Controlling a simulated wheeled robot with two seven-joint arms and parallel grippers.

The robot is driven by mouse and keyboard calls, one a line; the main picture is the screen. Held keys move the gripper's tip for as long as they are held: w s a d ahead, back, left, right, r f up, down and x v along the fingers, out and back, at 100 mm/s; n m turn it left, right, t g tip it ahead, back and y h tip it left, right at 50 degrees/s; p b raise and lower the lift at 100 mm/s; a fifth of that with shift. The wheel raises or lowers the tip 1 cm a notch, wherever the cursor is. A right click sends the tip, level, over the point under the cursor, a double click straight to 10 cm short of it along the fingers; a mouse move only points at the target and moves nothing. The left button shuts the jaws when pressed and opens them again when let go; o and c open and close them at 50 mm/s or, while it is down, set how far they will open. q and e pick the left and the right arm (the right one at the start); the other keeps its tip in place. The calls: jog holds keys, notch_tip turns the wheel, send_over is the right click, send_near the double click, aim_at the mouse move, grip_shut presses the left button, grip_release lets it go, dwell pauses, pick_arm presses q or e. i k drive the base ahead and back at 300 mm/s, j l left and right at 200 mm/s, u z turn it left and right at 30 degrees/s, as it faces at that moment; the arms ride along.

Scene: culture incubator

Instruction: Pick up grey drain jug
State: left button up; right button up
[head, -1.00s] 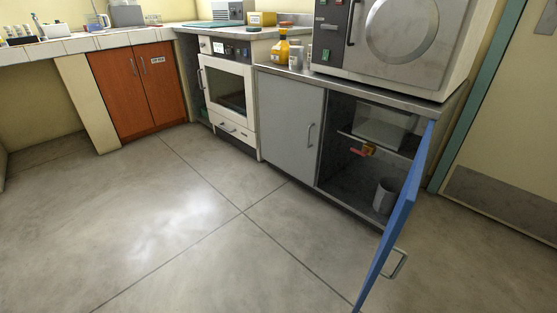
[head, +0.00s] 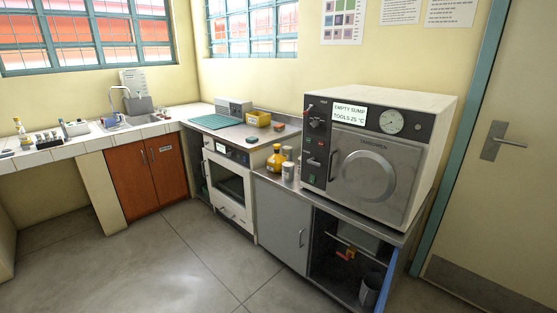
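The grey jug (head: 370,289) stands upright on the floor of the open lower cabinet, below the large steel chamber. It is at the right side of the opening, close to the blue door (head: 391,283), whose lower part is cut off by the picture edge. Neither of my grippers shows in the head view.
The steel chamber (head: 372,177), with a sign about emptying the sump, stands on the counter above the cabinet. A red and yellow item (head: 346,254) sits inside the cabinet by a shelf. A yellow bottle (head: 276,158) stands on the counter. The floor (head: 150,264) in front is clear.

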aim_at(371, 284)
jog(key=l+z, duration=0.25)
jog(key=l, duration=0.3)
jog(key=i+l+z, duration=0.1)
jog(key=l+z, duration=0.15)
jog(key=l, duration=0.25)
jog(key=j+z, duration=0.5)
jog(key=j, duration=0.45)
jog(key=i+j+z, duration=0.2)
jog(key=z, duration=0.2)
jog(key=i+j+z, duration=0.15)
jog(key=j+z, duration=0.25)
